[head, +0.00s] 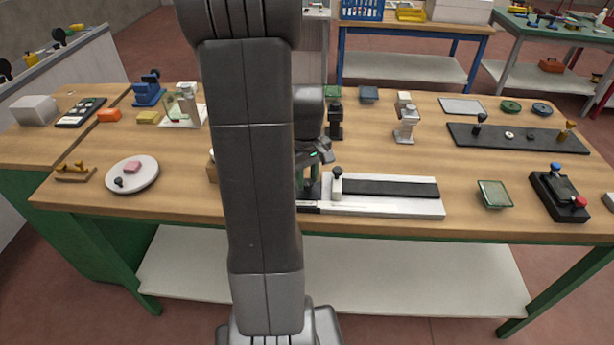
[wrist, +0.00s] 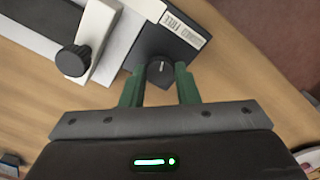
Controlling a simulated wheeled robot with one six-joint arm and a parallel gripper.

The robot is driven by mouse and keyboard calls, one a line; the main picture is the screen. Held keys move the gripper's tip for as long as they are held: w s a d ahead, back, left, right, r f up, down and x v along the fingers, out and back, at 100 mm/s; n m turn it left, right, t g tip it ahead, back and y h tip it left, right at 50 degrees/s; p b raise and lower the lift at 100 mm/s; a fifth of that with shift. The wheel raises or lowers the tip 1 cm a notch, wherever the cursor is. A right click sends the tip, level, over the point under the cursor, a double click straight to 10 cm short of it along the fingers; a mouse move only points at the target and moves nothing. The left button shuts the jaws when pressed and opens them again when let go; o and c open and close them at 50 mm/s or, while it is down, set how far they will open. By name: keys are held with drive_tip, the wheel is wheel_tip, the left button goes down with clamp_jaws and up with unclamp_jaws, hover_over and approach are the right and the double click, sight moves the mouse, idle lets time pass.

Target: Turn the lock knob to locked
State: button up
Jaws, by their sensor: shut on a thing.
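The lock knob (wrist: 160,74) is a small round black knob with a short white mark. It stands on a dark plate (wrist: 150,45) with a white label strip (wrist: 184,28); the printed words look like "LOCKED" and "FREE". The mark sits on the knob's side toward the label, but I cannot tell which word it points at. My gripper (wrist: 160,84) has its green fingers closed on either side of the knob. In the head view my gripper (head: 313,178) is low at the table's front edge, partly behind my arm, and the knob is hidden.
A white fixture (head: 395,205) with a dark strip lies to the right of my gripper. Its taller black knob (wrist: 73,60) stands close to the left finger. A white round plate (head: 132,174) lies at left. A black box with buttons (head: 560,196) stands at right.

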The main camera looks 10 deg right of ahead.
sight(307, 182)
drive_tip(key=m, duration=1)
drive_tip(key=shift+b, duration=0.4)
drive_tip(key=shift+m, duration=0.4)
drive_tip(key=o, duration=1)
wheel_tip(307, 182, up, 14)
drive_tip(key=shift+f, duration=0.1)
wheel_tip(307, 182, down, 14)
idle(0.5)
